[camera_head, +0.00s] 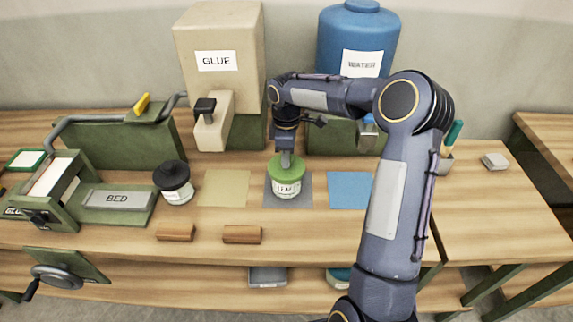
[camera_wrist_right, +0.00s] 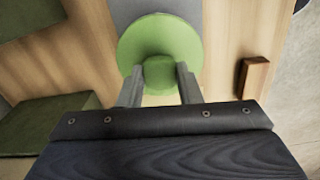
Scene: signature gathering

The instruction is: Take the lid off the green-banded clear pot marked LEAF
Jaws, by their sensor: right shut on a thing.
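The clear pot marked LEAF (camera_head: 287,189) stands on a grey square mat on the table, with its green lid (camera_head: 287,170) on top. My right gripper (camera_head: 286,158) reaches down from above onto the lid. In the right wrist view the round green lid (camera_wrist_right: 150,40) shows with its knob (camera_wrist_right: 159,73) between the two fingers of my right gripper (camera_wrist_right: 159,85), which is shut on the knob. I cannot tell whether the lid is seated or slightly raised. My left gripper is not in view.
A yellow-green mat (camera_head: 226,188) and a blue mat (camera_head: 349,189) flank the pot's grey mat (camera_head: 305,190). GLUE (camera_head: 217,85) and WATER (camera_head: 345,25) containers stand behind. Two brown blocks (camera_head: 242,234) (camera_head: 175,232) lie in front.

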